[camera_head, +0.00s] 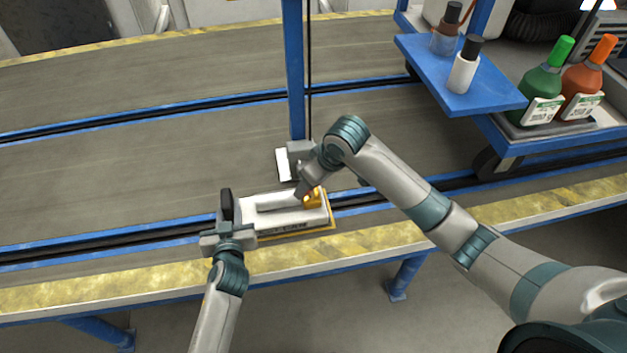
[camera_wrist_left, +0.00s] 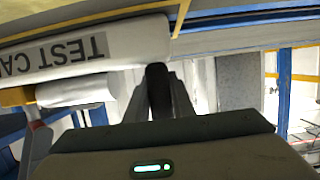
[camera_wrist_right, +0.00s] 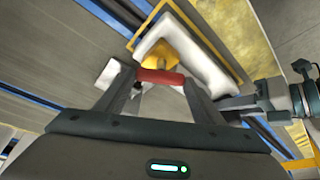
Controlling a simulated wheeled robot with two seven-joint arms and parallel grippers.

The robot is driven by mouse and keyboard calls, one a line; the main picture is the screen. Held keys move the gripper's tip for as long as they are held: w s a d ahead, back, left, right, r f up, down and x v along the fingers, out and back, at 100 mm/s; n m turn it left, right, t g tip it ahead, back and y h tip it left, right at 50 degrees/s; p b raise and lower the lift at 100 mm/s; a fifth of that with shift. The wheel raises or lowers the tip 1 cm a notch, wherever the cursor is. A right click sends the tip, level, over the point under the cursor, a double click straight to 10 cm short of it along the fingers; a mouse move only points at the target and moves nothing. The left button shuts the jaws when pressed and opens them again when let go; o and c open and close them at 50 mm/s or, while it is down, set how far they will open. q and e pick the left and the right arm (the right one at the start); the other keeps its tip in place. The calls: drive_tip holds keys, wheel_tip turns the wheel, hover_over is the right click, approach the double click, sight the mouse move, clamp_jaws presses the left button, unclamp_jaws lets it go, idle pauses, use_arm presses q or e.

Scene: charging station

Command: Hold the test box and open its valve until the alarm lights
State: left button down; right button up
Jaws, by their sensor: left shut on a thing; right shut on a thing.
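The test box (camera_head: 285,217) is a white case lettered "TEST CA…" at the near edge of the conveyor. Its lettering shows upside down in the left wrist view (camera_wrist_left: 60,52). A yellow valve body (camera_head: 313,198) sits at its right end. My left gripper (camera_head: 228,224) is at the box's left end, shut on a dark upright part (camera_wrist_left: 158,90), apparently its grip. My right gripper (camera_head: 304,188) is over the valve, shut on its red handle (camera_wrist_right: 160,77), which lies across between the fingers. The alarm light cannot be made out.
The conveyor's left side is clear.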

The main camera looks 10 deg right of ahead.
drive_tip(key=m, duration=0.1)
drive_tip(key=m+h, duration=0.1)
drive_tip(key=m, duration=0.1)
drive_tip(key=shift+s+a+m, duration=0.1)
drive_tip(key=shift+a+m, duration=0.05)
drive_tip(key=shift+m, duration=0.15)
drive_tip(key=shift+m+t+h, duration=0.3)
drive_tip(key=shift+m+h, duration=0.5)
drive_tip(key=shift+m, duration=0.7)
drive_tip(key=o, duration=1.1)
drive_tip(key=shift+c, duration=0.2)
drive_tip(key=shift+r, duration=0.1)
